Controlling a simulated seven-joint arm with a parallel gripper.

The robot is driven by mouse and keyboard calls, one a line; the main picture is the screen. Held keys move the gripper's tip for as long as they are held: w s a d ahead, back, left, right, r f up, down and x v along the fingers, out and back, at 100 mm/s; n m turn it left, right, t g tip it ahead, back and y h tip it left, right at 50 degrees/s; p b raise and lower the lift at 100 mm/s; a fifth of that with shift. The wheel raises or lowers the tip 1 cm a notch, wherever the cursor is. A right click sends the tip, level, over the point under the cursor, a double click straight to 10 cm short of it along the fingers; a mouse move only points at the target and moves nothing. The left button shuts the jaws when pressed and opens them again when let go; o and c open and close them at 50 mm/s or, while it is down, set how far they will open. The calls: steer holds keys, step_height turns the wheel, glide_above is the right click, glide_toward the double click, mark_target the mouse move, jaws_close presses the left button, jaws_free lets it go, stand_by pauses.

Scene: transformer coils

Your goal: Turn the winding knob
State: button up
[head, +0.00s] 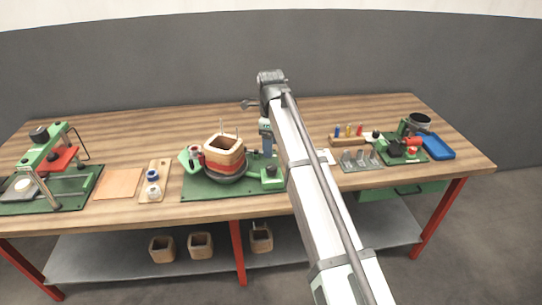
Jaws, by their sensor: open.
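The winding machine stands on a green base plate (205,187) near the middle of the bench. A square tan coil form (224,148) sits upright on its dark round support (228,177), with thin pins rising above it. A small green box with a dark knob (270,170) stands at the plate's right side; I cannot tell for sure that this is the winding knob. My gripper (246,103) is small and dark at the far end of my arm, behind and above the machine. It is open and apart from the knob. My arm hides part of the bench to the right.
A green press with a red part (62,158) stands far left, beside a wooden board (119,184) and a tray with spools (153,192). The rear bench is mostly clear.

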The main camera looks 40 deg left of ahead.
steer(key=shift+r, duration=2.25)
steer(key=w+d+f+n+g+h, duration=0.1)
steer(key=w+d+f, duration=0.2)
steer(key=d+f, duration=1.2)
steer(key=w+d+f+n+g, duration=0.1)
steer(key=w+d+f+n, duration=0.15)
steer(key=d+f, duration=1.25)
steer(key=s+d+f+n+g, duration=0.1)
steer(key=s+d+f+n, duration=0.4)
steer(key=d+f, duration=1.15)
steer(key=s+d+f+n+g, duration=0.1)
steer(key=s+d+f, duration=0.4)
steer(key=s, duration=0.5)
steer(key=s+d+f+n+g, duration=0.1)
steer(key=s+d+f, duration=0.3)
steer(key=s, duration=0.7)
steer(key=s+d+f+n+g+y, duration=0.1)
steer(key=s+d+f+n, duration=0.2)
steer(key=s+d+f, duration=0.2)
steer(key=s+d, duration=0.3)
steer(key=s, duration=0.3)
steer(key=shift+f+g, duration=0.35)
steer(key=shift+g, duration=0.05)
